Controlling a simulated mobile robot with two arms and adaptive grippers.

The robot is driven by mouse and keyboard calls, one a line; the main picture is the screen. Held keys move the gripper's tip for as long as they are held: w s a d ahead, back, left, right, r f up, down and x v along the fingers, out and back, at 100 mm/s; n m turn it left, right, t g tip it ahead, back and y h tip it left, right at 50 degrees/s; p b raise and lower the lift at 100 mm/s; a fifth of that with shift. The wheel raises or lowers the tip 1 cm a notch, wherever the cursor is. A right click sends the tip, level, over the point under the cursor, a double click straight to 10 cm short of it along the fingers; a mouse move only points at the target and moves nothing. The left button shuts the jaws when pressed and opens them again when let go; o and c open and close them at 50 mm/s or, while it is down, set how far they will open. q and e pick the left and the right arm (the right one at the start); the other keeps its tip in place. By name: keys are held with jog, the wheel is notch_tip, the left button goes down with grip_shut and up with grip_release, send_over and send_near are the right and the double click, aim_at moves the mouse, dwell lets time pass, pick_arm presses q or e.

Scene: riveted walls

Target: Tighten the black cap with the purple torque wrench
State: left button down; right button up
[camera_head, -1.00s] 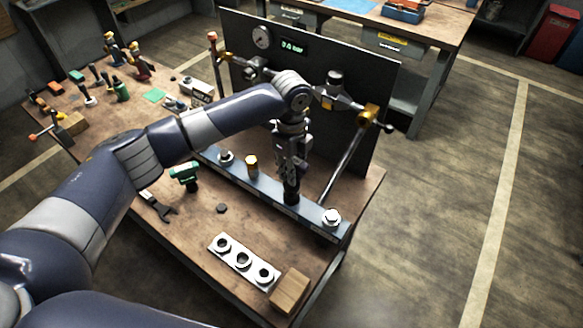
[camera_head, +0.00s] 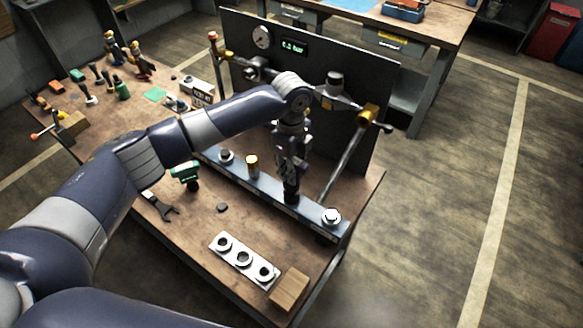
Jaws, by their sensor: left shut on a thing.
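My left gripper (camera_head: 289,182) points down over the blue-grey rail (camera_head: 264,186) on the bench. It is shut on the black cap (camera_head: 291,197), which stands upright on the rail; the fingers hide part of it. I cannot make out a purple torque wrench. My right gripper is out of view.
A dark panel (camera_head: 350,135) with gauge (camera_head: 262,37), display (camera_head: 294,46) and pipes stands behind the rail. In front are a green-and-black tool (camera_head: 187,174), a dark wrench (camera_head: 160,207), a white three-hole holder (camera_head: 232,251) and a wooden block (camera_head: 290,289). Small tools crowd the far left.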

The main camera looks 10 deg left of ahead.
pick_arm(q)
jog(key=shift+f, duration=0.25)
jog(key=shift+f+b, duration=0.45)
jog(key=shift+f, duration=0.45)
jog(key=shift+r, duration=0.1)
jog(key=shift+p, duration=0.35)
dwell(0.4)
jog(key=shift+m, duration=1.2)
jog(key=shift+m, duration=1.3)
